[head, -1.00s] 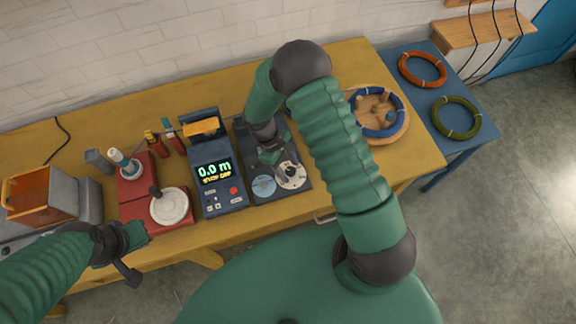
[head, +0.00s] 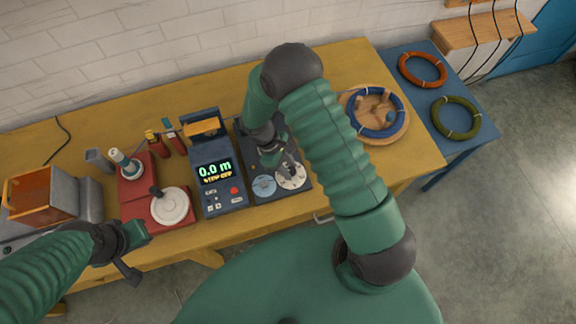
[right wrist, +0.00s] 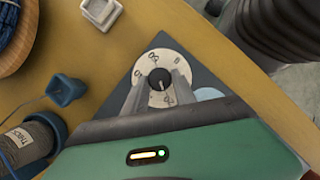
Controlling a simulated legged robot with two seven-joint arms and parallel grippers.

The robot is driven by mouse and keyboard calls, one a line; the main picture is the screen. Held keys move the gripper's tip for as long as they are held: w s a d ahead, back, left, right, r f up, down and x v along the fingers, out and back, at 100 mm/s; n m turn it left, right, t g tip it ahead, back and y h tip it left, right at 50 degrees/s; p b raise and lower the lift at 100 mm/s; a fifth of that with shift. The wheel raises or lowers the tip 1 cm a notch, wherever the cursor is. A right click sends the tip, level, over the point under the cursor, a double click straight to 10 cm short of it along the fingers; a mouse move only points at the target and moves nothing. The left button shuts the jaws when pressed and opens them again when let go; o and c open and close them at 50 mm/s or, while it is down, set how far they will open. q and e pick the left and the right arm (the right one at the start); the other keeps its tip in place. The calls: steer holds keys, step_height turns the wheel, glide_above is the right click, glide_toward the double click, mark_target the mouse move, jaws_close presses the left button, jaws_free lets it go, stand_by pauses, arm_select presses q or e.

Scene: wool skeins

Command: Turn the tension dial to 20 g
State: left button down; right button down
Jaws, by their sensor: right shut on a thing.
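The tension dial (right wrist: 154,58) is a pale round disc with dark numbers and a dark centre knob (right wrist: 160,79) carrying a short white mark. I cannot read surely which number the mark meets. In the head view the dial (head: 291,177) sits on the dark unit (head: 297,195), right of a light blue disc (head: 264,186). My right gripper (right wrist: 160,85) is shut on the knob, one grey finger on each side; in the head view the gripper (head: 286,164) partly covers it. My left gripper (head: 134,255) is apart from everything at the front left; its jaw state is unclear.
A meter (head: 216,178) reading 0.0 m stands left of the dial unit. A red winder (head: 130,210) is further left. A wooden bowl (head: 403,127) with a blue skein lies right of my right arm. The yellow table's (head: 425,165) right front is clear.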

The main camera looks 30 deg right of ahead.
steer(key=c, duration=1)
jaws_free()
steer(key=shift+c, duration=0.2)
steer(key=shift+r, duration=0.1)
steer(key=b+v, duration=0.1)
steer(key=v, duration=1.5)
steer(key=shift+r, duration=0.3)
steer(key=shift+w, duration=0.1)
